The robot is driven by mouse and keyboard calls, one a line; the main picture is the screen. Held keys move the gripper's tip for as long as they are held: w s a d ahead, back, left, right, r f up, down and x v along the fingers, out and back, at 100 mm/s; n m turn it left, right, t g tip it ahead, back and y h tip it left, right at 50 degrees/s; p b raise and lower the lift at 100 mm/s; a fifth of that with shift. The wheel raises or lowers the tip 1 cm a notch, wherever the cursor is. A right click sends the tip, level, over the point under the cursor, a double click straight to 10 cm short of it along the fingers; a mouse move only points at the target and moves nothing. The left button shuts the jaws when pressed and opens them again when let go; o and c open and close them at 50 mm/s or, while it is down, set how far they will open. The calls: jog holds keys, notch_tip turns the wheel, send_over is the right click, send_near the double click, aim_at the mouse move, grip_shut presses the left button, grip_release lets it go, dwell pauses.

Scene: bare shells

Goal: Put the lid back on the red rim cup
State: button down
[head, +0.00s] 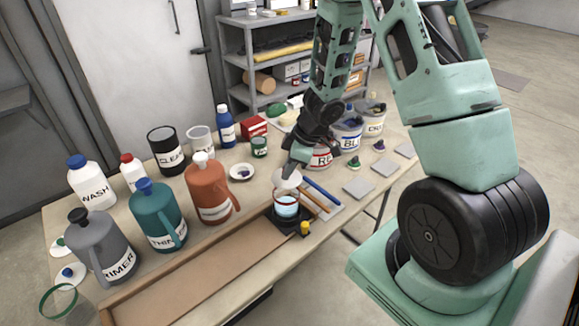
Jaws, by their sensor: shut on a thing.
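A cup with a reddish rim (286,209) stands upright on a small black stand on the table, with pale blue contents showing. My gripper (291,171) is shut on a pale round lid (285,183), just above and behind the cup. The lid looks tilted and covers part of the view towards the cup's far side. Whether the lid touches the rim cannot be told from this view. The gripper's fingertips are small and partly hidden by the lid.
An orange jug (209,191), teal jug (156,218) and grey jug (100,248) stand to the left. Blue and red sticks (322,193) lie close right of the cup. Labelled buckets (347,134) stand behind right. A yellow-capped item (305,228) sits beside the stand.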

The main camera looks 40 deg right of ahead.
aim_at(291, 177)
jog(key=shift+f+b, duration=2)
jog(key=shift+f, duration=0.4)
jog(key=shift+p, duration=0.65)
jog(key=shift+f+p, duration=0.15)
jog(key=shift+p, duration=0.3)
dwell(1.0)
jog(key=c, duration=0.7)
grip_release()
jog(key=shift+r+p, duration=3.6)
jog(key=shift+p, duration=0.6)
